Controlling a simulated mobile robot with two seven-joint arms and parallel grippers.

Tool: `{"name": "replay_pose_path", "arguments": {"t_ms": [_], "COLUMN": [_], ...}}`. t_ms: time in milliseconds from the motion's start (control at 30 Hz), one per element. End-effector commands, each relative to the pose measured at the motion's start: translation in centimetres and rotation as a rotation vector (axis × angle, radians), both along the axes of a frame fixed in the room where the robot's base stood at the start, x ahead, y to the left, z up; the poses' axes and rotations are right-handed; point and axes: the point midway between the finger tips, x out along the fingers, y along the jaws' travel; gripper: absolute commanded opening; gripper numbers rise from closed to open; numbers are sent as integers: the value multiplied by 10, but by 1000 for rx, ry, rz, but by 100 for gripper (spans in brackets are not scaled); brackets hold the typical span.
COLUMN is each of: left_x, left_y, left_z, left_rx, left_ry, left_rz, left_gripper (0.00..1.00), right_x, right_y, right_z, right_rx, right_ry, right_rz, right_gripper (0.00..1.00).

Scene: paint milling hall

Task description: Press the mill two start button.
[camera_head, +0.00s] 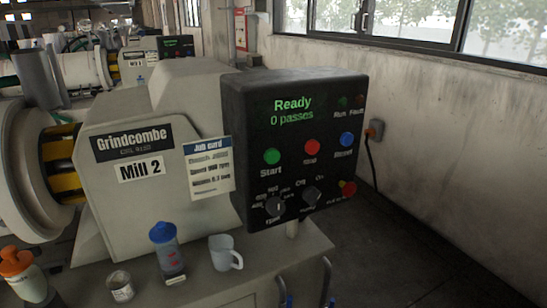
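The machine labelled Mill 2 (140,171) stands in the middle left with a Grindcombe nameplate. Its black control box (237,150) faces me at the centre. The green start button (272,156) is on the box's left side, above the word Start. A red button (312,146) labelled Stop and a blue button (347,139) sit to its right. The green display (293,112) reads Ready, 0 passes. Nothing covers the buttons. Neither of my grippers shows in the head view.
A blue-capped bottle (166,250), a white mug (224,253), a small metal cup (120,287) and an orange-topped bottle (22,275) stand on the bench below. Two dark knobs and a red knob (349,188) are low on the box. Another mill (135,62) stands behind. Floor at right is clear.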

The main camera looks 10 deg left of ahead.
Motion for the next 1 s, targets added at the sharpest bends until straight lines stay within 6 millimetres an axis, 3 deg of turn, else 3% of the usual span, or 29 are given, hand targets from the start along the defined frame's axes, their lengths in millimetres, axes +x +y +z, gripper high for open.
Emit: {"name": "replay_pose_path", "arguments": {"t_ms": [67,433,1000], "left_x": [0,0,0], "left_y": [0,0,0], "left_z": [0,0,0], "left_rx": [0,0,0], "left_ry": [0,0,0], "left_rz": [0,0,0], "left_gripper": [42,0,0], "right_x": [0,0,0], "right_y": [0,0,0], "right_z": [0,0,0], "right_rx": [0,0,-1], "right_ry": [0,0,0], "right_rz": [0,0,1], "right_gripper": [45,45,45]}}
